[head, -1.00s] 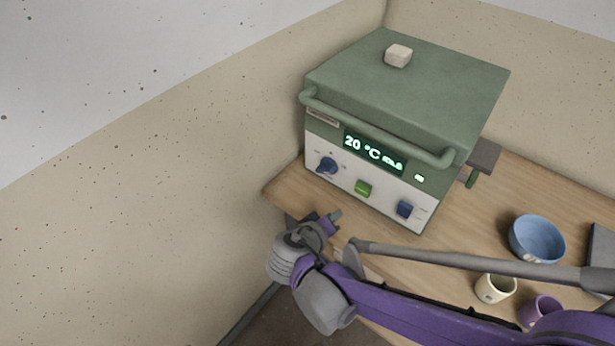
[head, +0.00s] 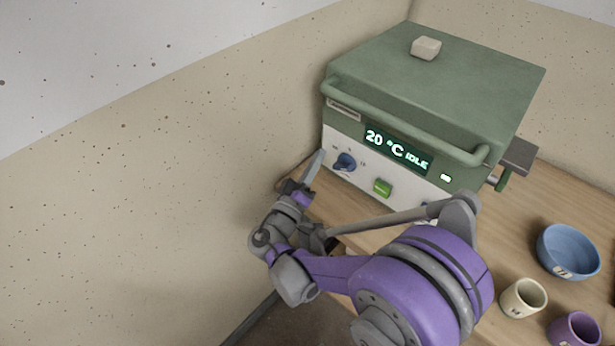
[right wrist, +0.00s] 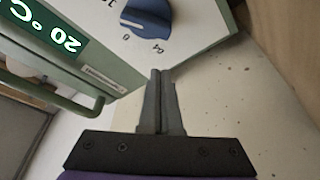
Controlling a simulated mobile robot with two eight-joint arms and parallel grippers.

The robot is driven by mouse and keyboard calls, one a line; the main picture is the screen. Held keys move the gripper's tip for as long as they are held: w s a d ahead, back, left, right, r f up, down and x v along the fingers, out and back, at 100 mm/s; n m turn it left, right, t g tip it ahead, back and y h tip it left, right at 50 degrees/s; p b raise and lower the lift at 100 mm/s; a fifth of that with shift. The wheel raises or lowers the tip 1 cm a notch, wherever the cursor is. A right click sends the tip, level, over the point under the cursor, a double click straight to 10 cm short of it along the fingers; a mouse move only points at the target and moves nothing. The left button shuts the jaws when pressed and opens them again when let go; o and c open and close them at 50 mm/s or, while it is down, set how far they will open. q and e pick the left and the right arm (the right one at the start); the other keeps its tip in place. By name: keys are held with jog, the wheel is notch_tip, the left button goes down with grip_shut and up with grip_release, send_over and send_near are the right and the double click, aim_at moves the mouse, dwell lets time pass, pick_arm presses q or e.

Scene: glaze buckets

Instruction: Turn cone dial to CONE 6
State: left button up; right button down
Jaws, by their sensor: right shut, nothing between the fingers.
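The cone dial is a blue knob (head: 345,162) on the left of the kiln's white front panel. It shows upside down at the top of the right wrist view (right wrist: 148,16), partly cut off, with labels including 04 and 0 around it. I cannot tell for sure which label it points at. The kiln's green display (head: 397,150) reads 20 °C IDLE. My right gripper (head: 318,158) is shut and empty, just left of the dial in the head view. In the right wrist view its fingertips (right wrist: 162,75) lie just off the panel edge, apart from the dial. My left gripper is not in view.
The green kiln (head: 440,75) has a front handle bar (head: 400,120) above the panel. A green button (head: 382,187) is right of the dial. A blue bowl (head: 568,250), a cream cup (head: 523,298) and a purple cup (head: 574,330) stand on the wooden table (head: 515,225). A wall is on the left.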

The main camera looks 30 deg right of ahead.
aim_at(344, 165)
jog(key=shift+x, duration=1.05)
jog(key=shift+s+d+f+b, duration=0.2)
jog(key=shift+s+f+b, duration=0.3)
jog(key=shift+s+f, duration=0.5)
jog(key=shift+s+d+f, duration=0.15)
jog(key=shift+s+f, duration=0.2)
jog(key=shift+f, duration=0.15)
jog(key=shift+n+y, duration=0.3)
jog(key=shift+n, duration=0.4)
jog(key=n+y, duration=0.1)
jog(key=n, duration=0.1)
jog(key=f+n+p, duration=0.1)
jog(key=n, duration=0.1)
jog(key=shift+s+d+n+y, duration=0.1)
jog(key=shift+s+n+y, duration=0.15)
jog(key=shift+n+y, duration=0.15)
jog(key=shift+s+f+n+y, duration=0.1)
jog(key=shift+n+y, duration=0.2)
jog(key=shift+n, duration=0.7)
jog(key=shift+d+f, duration=0.1)
jog(key=shift+s, duration=0.1)
